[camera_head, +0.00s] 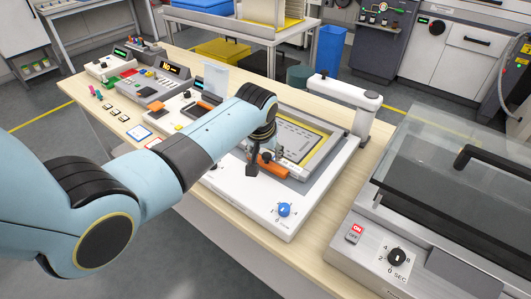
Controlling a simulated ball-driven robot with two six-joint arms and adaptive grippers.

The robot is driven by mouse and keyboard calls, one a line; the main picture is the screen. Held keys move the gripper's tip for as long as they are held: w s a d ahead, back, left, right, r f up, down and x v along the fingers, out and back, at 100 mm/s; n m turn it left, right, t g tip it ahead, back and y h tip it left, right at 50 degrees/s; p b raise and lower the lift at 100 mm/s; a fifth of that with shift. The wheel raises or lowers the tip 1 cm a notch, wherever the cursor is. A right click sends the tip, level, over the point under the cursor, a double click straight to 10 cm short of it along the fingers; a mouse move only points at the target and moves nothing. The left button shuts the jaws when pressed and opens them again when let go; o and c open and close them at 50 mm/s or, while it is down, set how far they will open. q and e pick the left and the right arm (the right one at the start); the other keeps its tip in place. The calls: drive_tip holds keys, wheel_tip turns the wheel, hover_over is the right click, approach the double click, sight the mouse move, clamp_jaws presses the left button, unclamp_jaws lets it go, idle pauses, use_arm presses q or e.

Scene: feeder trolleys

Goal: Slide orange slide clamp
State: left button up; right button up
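The orange slide clamp (272,168) lies on the white bench device (300,205), at the near left edge of its yellow-edged frame (322,138). My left arm reaches in from the left, and my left gripper (265,160) points down at the clamp's left end. Its dark fingers are spread apart, one at the near left of the clamp and one beyond it. Part of the clamp's left end is hidden by the gripper. I cannot tell whether the fingers touch it. My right gripper is not in view.
A blue knob (284,210) is on the device's front corner. A white overhead arm (345,92) rises at its back right. A machine with a clear lid (450,140) stands close on the right. Several control boxes (150,88) fill the wooden table's left part.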

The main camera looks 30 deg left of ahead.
use_arm(q)
drive_tip(key=v, duration=1.2)
idle(0.4)
